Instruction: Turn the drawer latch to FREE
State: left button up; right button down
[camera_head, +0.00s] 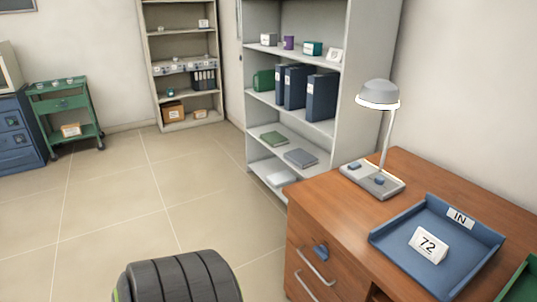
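The wooden desk (390,205) stands at the right, with drawers in its front. A small blue latch (321,252) sits on the upper drawer front (304,240), just above a curved metal handle (314,268). The latch looks tilted, but it is too small to read any marking or to tell its setting. A second handle (306,286) shows on the drawer below. The upper drawer looks closed. Neither of my grippers is in view.
On the desk are a lamp (378,95) with a switch base and a blue IN tray (385,238) holding a card marked 72 (428,245). A grey shelf unit (365,50) stands behind the desk. Open tiled floor (130,200) lies left of the desk.

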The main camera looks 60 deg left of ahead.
aim_at(322, 253)
jog(key=u, duration=1.55)
